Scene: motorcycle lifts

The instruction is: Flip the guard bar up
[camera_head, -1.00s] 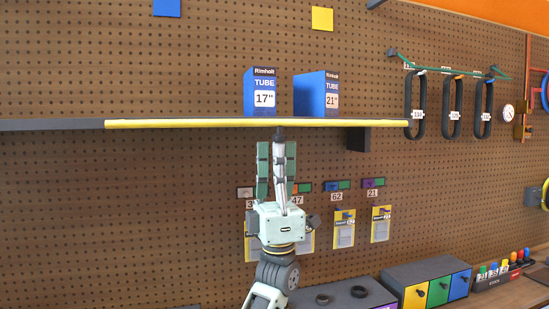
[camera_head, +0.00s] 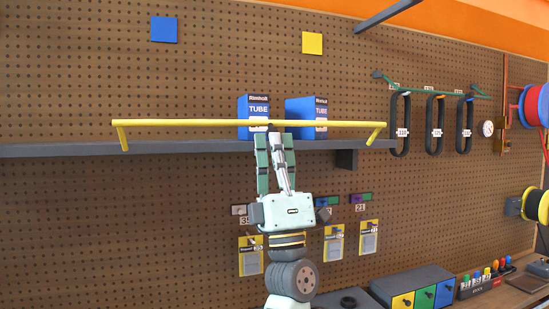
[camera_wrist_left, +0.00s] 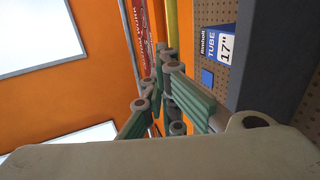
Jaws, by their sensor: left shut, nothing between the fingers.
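The yellow guard bar (camera_head: 200,123) runs level across the front of the dark shelf (camera_head: 60,150), raised above the shelf's edge on two short yellow end arms. It passes in front of two blue tube boxes, one on the left (camera_head: 251,108) and one on the right (camera_head: 301,109). My left gripper (camera_head: 273,134) points up with its fingers together and empty, its tips at or just below the middle of the bar. In the left wrist view the fingers (camera_wrist_left: 170,85) show near the yellow bar (camera_wrist_left: 172,25); contact is unclear. My right gripper is not in view.
Black tubes (camera_head: 400,125) hang on a green rack at the right. Tagged packets (camera_head: 333,245) hang on the pegboard below the shelf. A drawer unit (camera_head: 420,290) stands low at the right.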

